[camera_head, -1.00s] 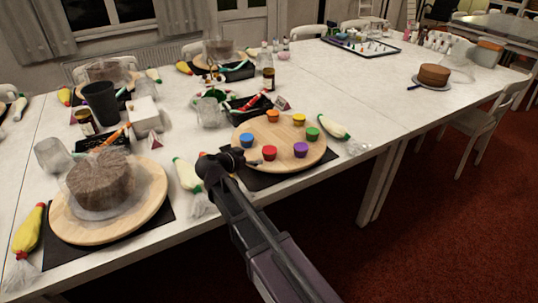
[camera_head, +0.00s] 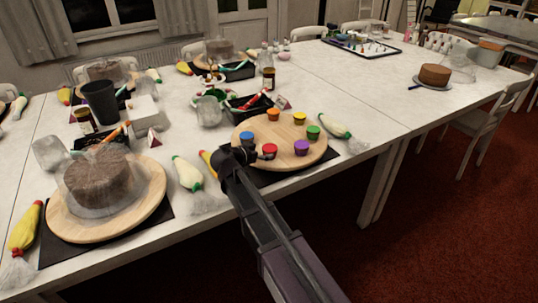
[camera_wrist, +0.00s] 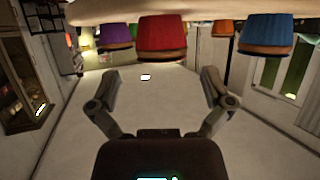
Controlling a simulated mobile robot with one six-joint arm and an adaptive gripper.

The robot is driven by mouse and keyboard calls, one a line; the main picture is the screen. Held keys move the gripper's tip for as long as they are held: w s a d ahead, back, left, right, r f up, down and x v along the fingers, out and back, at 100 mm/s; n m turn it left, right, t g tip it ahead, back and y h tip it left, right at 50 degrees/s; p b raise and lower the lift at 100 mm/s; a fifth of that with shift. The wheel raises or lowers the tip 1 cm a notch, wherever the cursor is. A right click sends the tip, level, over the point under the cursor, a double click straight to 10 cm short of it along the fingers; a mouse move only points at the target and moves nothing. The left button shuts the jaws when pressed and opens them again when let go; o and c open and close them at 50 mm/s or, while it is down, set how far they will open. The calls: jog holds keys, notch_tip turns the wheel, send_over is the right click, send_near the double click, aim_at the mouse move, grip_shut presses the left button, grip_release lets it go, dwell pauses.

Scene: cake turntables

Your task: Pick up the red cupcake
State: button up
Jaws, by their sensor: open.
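The red cupcake (camera_head: 269,151) stands near the front edge of a round wooden turntable (camera_head: 304,162). My gripper (camera_head: 252,156) is just left of it in the head view. In the wrist view, which appears upside down, the red cupcake (camera_wrist: 162,38) is at the top centre, beyond the fingertips and between their lines. My gripper (camera_wrist: 166,78) is open there, with nothing between its two fingers. The blue cupcake (camera_head: 247,138) is partly behind my gripper. The purple cupcake (camera_head: 301,147) is to the right of the red one.
Green (camera_head: 313,132), yellow (camera_head: 299,119) and orange (camera_head: 273,114) cupcakes also stand on the turntable. A piping bag (camera_head: 187,173) lies left of it, and another (camera_head: 334,126) to its right. A brown cake (camera_head: 98,174) sits on a board at the left.

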aim_at(270, 149)
jog(key=shift+w+d+f, duration=0.1)
jog(key=shift+d, duration=0.05)
jog(key=shift+d+b+x, duration=0.2)
jog(key=shift+b+x, duration=0.85)
jog(key=shift+x, duration=0.4)
jog(key=shift+w+d+f, duration=0.2)
jog(key=shift+w+d, duration=0.8)
jog(key=shift+w+f, duration=0.85)
jog(key=shift+f, duration=0.05)
jog(key=shift+s+a+r, duration=0.2)
jog(key=shift+s+r, duration=0.15)
jog(key=shift+s, duration=0.05)
jog(key=shift+s+a+r, duration=0.1)
jog(key=shift+s+a, duration=0.15)
jog(key=c, duration=1)
